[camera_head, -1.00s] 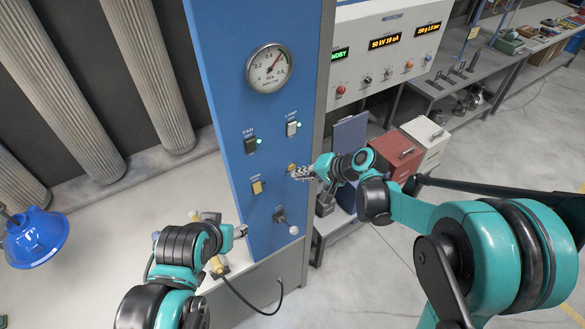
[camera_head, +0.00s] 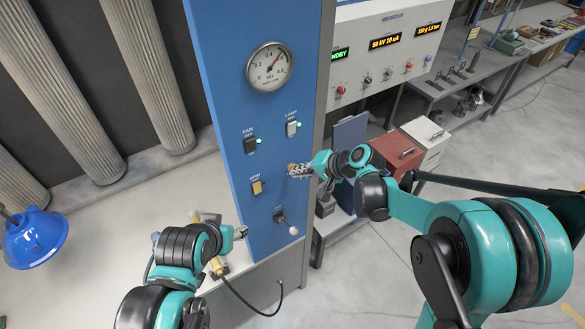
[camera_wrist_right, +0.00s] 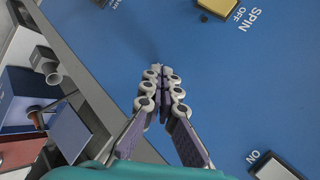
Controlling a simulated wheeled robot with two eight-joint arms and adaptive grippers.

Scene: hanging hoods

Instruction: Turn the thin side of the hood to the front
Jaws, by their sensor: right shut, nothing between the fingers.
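A blue bowl-shaped hood (camera_head: 38,238) hangs at the far left of the head view. Which side of it is thin I cannot tell. A blue control panel (camera_head: 225,60) stands in the middle, with a yellow switch (camera_head: 257,187) labelled SPIN; this switch also shows at the top of the right wrist view (camera_wrist_right: 230,10), beside the word OFF. My right gripper (camera_head: 296,170) is shut and empty, in front of the panel to the right of the SPIN switch; its fingertips (camera_wrist_right: 160,72) meet in the wrist view. My left gripper (camera_head: 241,232) is by the panel's lower left edge, its jaws unclear.
The panel has a gauge (camera_head: 269,66), a dark FAN switch (camera_head: 250,146), a LAMP switch (camera_head: 291,128) and a white-knobbed lever (camera_head: 291,229). A grey cabinet with displays (camera_head: 388,50) stands behind. Open floor (camera_head: 520,150) lies to the right.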

